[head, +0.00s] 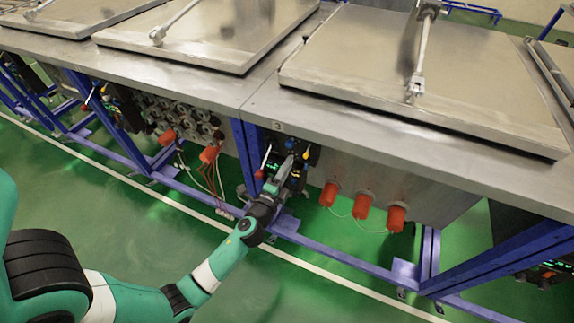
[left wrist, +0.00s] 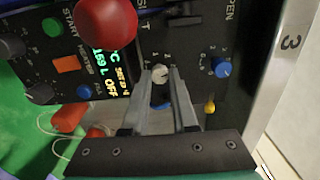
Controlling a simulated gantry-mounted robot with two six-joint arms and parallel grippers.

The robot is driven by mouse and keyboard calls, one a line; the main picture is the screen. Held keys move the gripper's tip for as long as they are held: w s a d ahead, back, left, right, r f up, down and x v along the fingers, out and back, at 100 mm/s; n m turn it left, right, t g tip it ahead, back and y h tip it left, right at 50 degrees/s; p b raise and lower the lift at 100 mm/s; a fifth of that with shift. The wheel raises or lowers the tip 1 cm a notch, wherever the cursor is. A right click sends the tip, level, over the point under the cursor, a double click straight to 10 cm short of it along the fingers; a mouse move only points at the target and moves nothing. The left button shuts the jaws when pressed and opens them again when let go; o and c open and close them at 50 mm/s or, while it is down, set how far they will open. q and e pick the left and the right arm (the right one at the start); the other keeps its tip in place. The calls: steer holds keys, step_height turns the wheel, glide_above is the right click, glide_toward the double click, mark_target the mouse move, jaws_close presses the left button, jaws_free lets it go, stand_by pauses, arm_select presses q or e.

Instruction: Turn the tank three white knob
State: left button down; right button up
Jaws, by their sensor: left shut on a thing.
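The tank three control panel shows in the left wrist view (left wrist: 192,45), turned sideways, and as a dark box (head: 312,157) in the head view. The white knob (left wrist: 160,73) is on this black panel, between my left gripper's fingertips (left wrist: 160,82). My left gripper is shut on the knob, with one finger on either side. In the head view my left gripper (head: 284,172) reaches up to the panel under the table edge, and it hides the knob there. My right gripper is in neither view.
A red ball-shaped knob (left wrist: 106,22) stands out close to the left finger. A blue knob (left wrist: 221,67), a yellow part (left wrist: 209,107) and a green button (left wrist: 52,27) are nearby. The metal tabletop (head: 262,102) overhangs; orange caps (head: 363,206) hang to the right.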

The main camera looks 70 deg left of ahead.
arm_select(q)
steer(key=shift+m, duration=1.2)
steer(key=c, duration=0.7)
jaws_free()
steer(key=v, duration=1.1)
steer(key=shift+s+d, duration=0.25)
